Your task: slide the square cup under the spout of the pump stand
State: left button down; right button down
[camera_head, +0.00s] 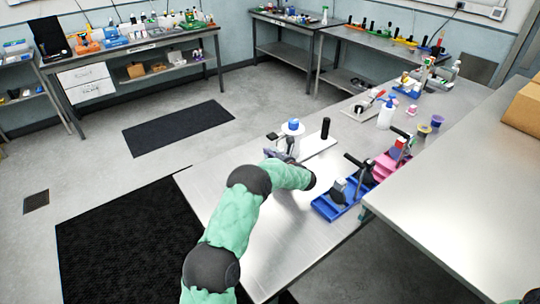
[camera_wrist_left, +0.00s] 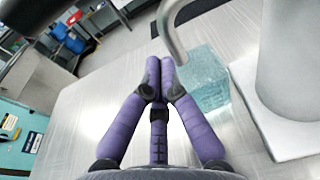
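The square cup (camera_wrist_left: 204,82) is clear, pale teal and upright on the metal table in the left wrist view. The pump stand (camera_wrist_left: 298,85) is a large white body at the right of that view.
A blue tray (camera_head: 327,209) with dark items and a pink holder (camera_head: 386,163) are nearer the right table edge. A white bottle (camera_head: 386,115) stands farther back. The table's left front is clear.

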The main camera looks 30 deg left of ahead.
pick_arm(q)
jog(key=shift+d+f, duration=0.1)
jog(key=shift+f, duration=0.35)
jog(key=shift+f+p+v, duration=0.15)
jog(key=shift+v, duration=0.75)
jog(key=shift+f+p+v, duration=0.1)
jog(key=shift+p+v, duration=0.05)
jog(key=shift+v, duration=0.75)
jog(key=shift+s, duration=0.1)
